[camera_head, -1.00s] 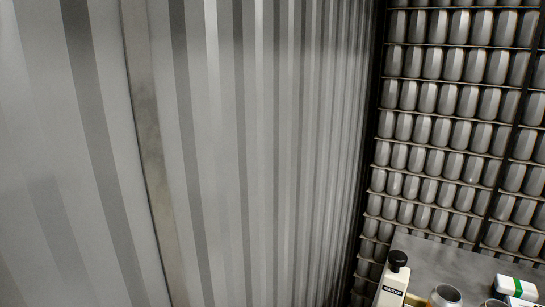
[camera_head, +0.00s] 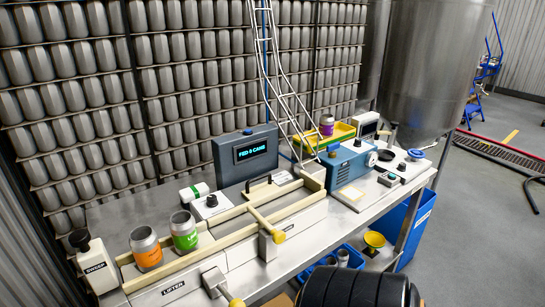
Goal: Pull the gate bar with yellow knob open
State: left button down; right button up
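The gate bar (camera_head: 263,221) is a pale bar with a yellow knob (camera_head: 278,237) at its near end. It lies across the cream-railed can channel on the metal bench, in the middle of the head view. A second yellow knob (camera_head: 236,302) shows at the bottom edge, below a grey block by the LIFTER label. An open can with an orange label (camera_head: 147,252) and one with a green label (camera_head: 184,236) stand at the channel's left part.
A screen reading "FED 0 CANS" (camera_head: 254,151) stands behind the channel. A blue machine (camera_head: 350,165) and a yellow tray (camera_head: 337,134) are to the right. Left is a SHUCK-like labelled bottle (camera_head: 94,268). A yellow funnel (camera_head: 374,240) and blue bin (camera_head: 410,222) sit below the bench's front.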

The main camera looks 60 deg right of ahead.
aim_at(278, 237)
jog(key=z, duration=2.1)
